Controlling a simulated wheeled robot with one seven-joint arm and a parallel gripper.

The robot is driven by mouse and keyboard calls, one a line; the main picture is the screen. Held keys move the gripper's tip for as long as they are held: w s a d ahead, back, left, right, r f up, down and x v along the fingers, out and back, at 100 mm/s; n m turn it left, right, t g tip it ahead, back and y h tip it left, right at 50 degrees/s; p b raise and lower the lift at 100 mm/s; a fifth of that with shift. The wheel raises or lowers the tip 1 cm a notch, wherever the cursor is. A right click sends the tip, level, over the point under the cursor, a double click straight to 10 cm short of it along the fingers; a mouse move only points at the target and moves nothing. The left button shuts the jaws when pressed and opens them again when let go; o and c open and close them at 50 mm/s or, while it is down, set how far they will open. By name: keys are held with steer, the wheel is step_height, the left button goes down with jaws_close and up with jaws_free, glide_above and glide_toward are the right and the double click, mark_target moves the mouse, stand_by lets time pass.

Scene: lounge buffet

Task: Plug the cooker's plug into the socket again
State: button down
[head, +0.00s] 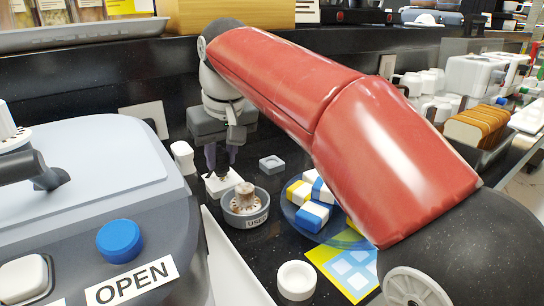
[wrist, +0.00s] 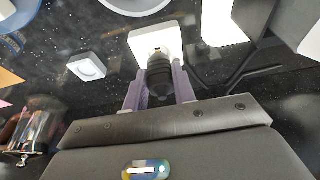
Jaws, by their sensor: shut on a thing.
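My gripper (head: 222,160) points down at the counter between the grey appliance and the bowl. In the wrist view its two pale purple fingers (wrist: 158,92) are shut on a dark ribbed plug (wrist: 160,72). The plug's front end is at a white square socket block (wrist: 153,38), which also shows under the fingers in the head view (head: 222,184). I cannot tell whether the plug is inserted or only close to the block. A large grey appliance with a pale lid, likely the cooker (head: 80,170), fills the left. A dark cable shows right of the plug in the wrist view.
A bowl labelled USED (head: 246,218) stands close in front of the gripper. A small grey square dish (head: 272,164) and a blue plate (head: 292,217) with coloured packets are to the right. A white round cup (head: 297,280) is nearer. The dark back wall stands behind.

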mark_target(218, 150)
steer(key=shift+f+b, duration=0.4)
steer(key=shift+f, duration=0.4)
steer(key=c, duration=1.1)
jaws_free()
steer(key=shift+c, duration=1.2)
steer(key=shift+r, duration=0.1)
step_height(218, 150, up, 3)
steer(key=p, duration=0.3)
steer(key=shift+r, duration=1.95)
